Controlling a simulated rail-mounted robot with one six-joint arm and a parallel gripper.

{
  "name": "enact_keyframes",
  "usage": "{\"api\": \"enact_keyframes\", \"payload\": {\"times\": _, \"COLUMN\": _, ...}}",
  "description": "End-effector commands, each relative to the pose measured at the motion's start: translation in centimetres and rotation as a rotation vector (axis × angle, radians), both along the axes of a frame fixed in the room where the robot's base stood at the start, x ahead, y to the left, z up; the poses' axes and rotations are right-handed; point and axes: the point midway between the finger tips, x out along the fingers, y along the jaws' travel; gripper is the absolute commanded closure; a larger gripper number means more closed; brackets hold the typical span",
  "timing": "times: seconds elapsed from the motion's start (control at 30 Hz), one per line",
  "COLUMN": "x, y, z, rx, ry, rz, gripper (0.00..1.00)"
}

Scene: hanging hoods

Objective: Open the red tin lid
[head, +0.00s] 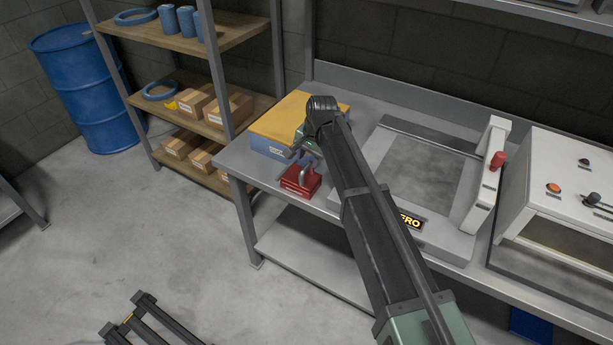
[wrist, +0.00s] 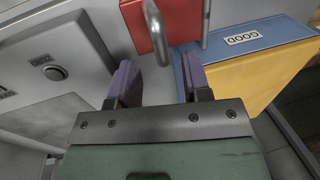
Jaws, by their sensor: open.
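The red tin (head: 300,181) sits near the front edge of the grey workbench, with a grey bent handle on it. In the wrist view, the red tin (wrist: 139,25) is at the top centre and partly cut off by the frame, with its grey metal handle (wrist: 157,32) in front. Whether its lid is shut is hard to tell. My gripper (wrist: 158,65) is open and empty, its two purple-grey fingers spread apart, with the tin beyond the fingertips. In the head view, my gripper (head: 303,148) is just above and behind the tin, partly hidden by my arm.
A grey framed fixture (head: 455,215) with a red knob (head: 497,160) is to the right. A white panel box (head: 570,180) stands farther right.

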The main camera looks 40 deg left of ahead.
Motion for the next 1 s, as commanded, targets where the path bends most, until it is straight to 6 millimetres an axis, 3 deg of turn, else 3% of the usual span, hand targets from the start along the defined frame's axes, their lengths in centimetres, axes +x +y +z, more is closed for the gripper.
{"api": "enact_keyframes", "payload": {"times": 0.03, "x": 0.0, "y": 0.3, "z": -2.3, "rx": 0.000, "ry": 0.000, "rz": 0.001, "gripper": 0.56}}
{"api": "enact_keyframes", "payload": {"times": 0.13, "x": 0.0, "y": 0.6, "z": -3.7, "rx": 0.000, "ry": 0.000, "rz": 0.001, "gripper": 0.56}}
{"api": "enact_keyframes", "payload": {"times": 0.43, "x": -0.1, "y": 0.7, "z": -3.7, "rx": 0.000, "ry": 0.000, "rz": 0.000, "gripper": 0.56}}
{"api": "enact_keyframes", "payload": {"times": 0.47, "x": -0.1, "y": 0.7, "z": -3.7, "rx": 0.000, "ry": 0.000, "rz": 0.000, "gripper": 0.57}}
{"api": "enact_keyframes", "payload": {"times": 0.73, "x": -0.1, "y": 0.7, "z": -3.7, "rx": 0.000, "ry": 0.000, "rz": 0.000, "gripper": 0.99}}
{"api": "enact_keyframes", "payload": {"times": 1.0, "x": 0.0, "y": 0.6, "z": -3.6, "rx": -0.002, "ry": 0.000, "rz": -0.001, "gripper": 1.00}}
